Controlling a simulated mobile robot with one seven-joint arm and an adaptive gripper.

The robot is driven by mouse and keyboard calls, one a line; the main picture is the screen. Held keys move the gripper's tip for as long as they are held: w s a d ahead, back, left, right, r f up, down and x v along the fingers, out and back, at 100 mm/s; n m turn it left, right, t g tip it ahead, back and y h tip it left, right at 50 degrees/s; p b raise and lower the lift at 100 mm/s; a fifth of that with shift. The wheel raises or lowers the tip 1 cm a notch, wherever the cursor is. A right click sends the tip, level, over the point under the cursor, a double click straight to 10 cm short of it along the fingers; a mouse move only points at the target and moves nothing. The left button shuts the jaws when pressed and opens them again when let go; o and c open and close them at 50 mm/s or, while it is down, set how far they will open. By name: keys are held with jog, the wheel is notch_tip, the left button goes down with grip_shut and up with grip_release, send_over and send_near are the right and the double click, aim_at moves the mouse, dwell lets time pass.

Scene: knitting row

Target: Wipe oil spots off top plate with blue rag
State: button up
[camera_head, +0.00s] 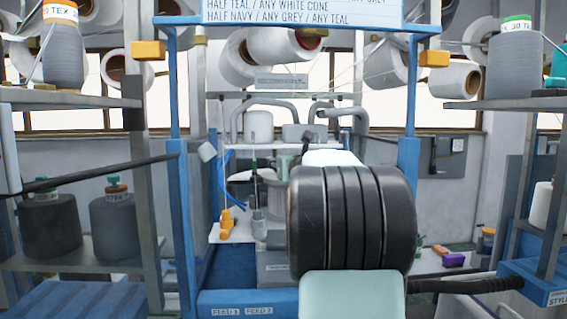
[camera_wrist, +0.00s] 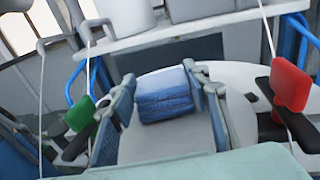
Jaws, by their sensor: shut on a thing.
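The blue rag (camera_wrist: 163,97), a folded block of cloth, lies between the two fingers of my gripper (camera_wrist: 162,82) in the wrist view. The fingers are shut on its two sides. Below and around it is a pale, smooth, rounded surface (camera_wrist: 242,82), which may be the top plate. I cannot tell whether the rag touches this surface. In the head view my own dark ribbed arm covers the middle of the machine, so gripper and rag are hidden there.
In the wrist view a red block (camera_wrist: 291,84) on a dark lever stands right of my gripper, and a green block (camera_wrist: 79,114) left. Thin yarns run upward beside both. In the head view blue posts (camera_head: 183,170) flank the machine, and shelves with yarn cones (camera_head: 114,225) stand either side.

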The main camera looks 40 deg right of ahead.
jog(key=shift+r+p, duration=1.95)
jog(key=shift+r, duration=0.8)
notch_tip(320, 180, up, 3)
jog(key=p, duration=0.2)
jog(key=shift+p, duration=0.35)
jog(key=shift+s, duration=0.1)
